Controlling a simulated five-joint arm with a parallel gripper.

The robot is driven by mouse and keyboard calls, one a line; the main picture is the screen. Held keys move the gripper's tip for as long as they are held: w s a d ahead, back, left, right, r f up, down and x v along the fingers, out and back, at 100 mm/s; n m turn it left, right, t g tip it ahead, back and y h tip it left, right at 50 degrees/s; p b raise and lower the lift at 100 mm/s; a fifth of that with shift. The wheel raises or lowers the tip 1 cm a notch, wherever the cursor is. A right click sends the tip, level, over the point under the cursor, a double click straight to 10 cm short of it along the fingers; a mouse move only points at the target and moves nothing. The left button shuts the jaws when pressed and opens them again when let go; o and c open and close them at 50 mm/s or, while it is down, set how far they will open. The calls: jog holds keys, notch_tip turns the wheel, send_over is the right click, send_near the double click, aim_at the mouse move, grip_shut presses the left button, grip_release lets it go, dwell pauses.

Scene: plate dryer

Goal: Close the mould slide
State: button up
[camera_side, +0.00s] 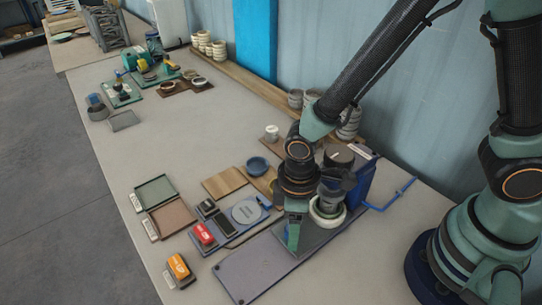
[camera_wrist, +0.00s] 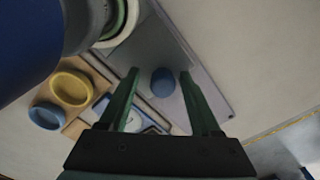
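My gripper (camera_side: 294,232) hangs low over a long grey plate with a lighter front part (camera_side: 250,272). I take this plate to be the mould slide; it also shows in the wrist view (camera_wrist: 205,88). In the wrist view my gripper (camera_wrist: 160,74) is open, with its two green fingers apart. A round blue knob (camera_wrist: 163,84) shows between the fingers, and I cannot tell whether they are down around it. The knob is hidden in the side view. A pale ring on a green body (camera_side: 327,209) stands at the plate's back end, and also shows in the wrist view (camera_wrist: 122,22).
A blue bowl (camera_side: 258,166) stands behind. A dark blue box (camera_side: 360,185) stands right of the ring.

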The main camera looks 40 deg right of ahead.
jog(key=shift+r, duration=0.1)
notch_tip(320, 180, up, 12)
dwell(0.6)
jog(key=w+d+r+m+t, duration=0.1)
jog(key=d+r+m, duration=0.3)
jog(key=d, duration=0.5)
jog(key=w+d+r+m+t, duration=0.1)
jog(key=d+r+m+t, duration=0.3)
jog(key=d, duration=0.5)
notch_tip(320, 180, up, 2)
jog(key=shift+w+r+m+t, duration=0.25)
jog(key=shift+m+t, duration=0.05)
jog(key=shift+m, duration=0.2)
